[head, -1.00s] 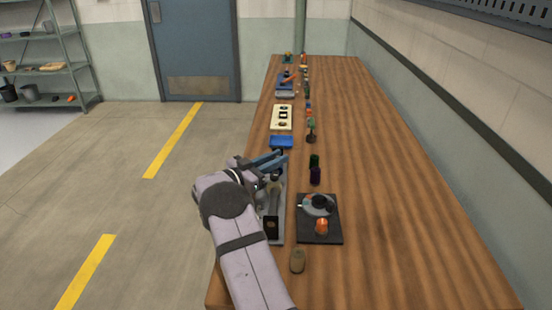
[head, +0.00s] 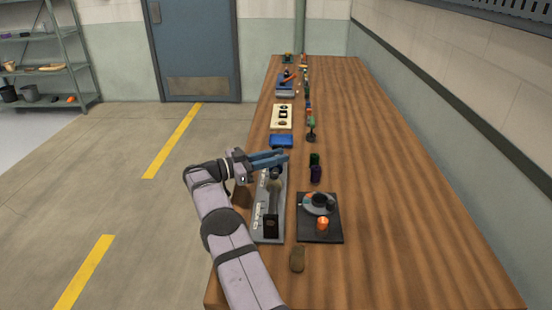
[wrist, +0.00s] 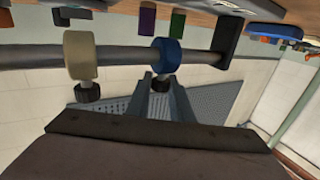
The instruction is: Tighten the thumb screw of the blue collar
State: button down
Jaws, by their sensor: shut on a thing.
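In the wrist view the blue collar (wrist: 167,56) sits around a grey shaft (wrist: 125,56). A cream collar (wrist: 80,55) with a black thumb screw (wrist: 87,92) sits on the same shaft to its left. My gripper (wrist: 161,80) has its fingers either side of the blue collar's dark thumb screw (wrist: 160,86), shut on it. The fingers partly hide that screw. In the head view my gripper (head: 284,158) is over the far end of the grey roller stand (head: 264,232); the blue collar cannot be made out there.
A black tray (head: 331,236) with a grey disc and an orange item lies to the right of the stand. Dark spools (head: 316,173) and a blue tray (head: 281,141) stand farther along the bench. The bench's right side is clear.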

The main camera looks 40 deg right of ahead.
jog(key=shift+r, duration=0.15)
jog(key=c, duration=1.6)
grip_release()
jog(key=shift+b+v, duration=0.55)
jog(key=shift+v, duration=3.15)
jog(key=shift+o, duration=0.2)
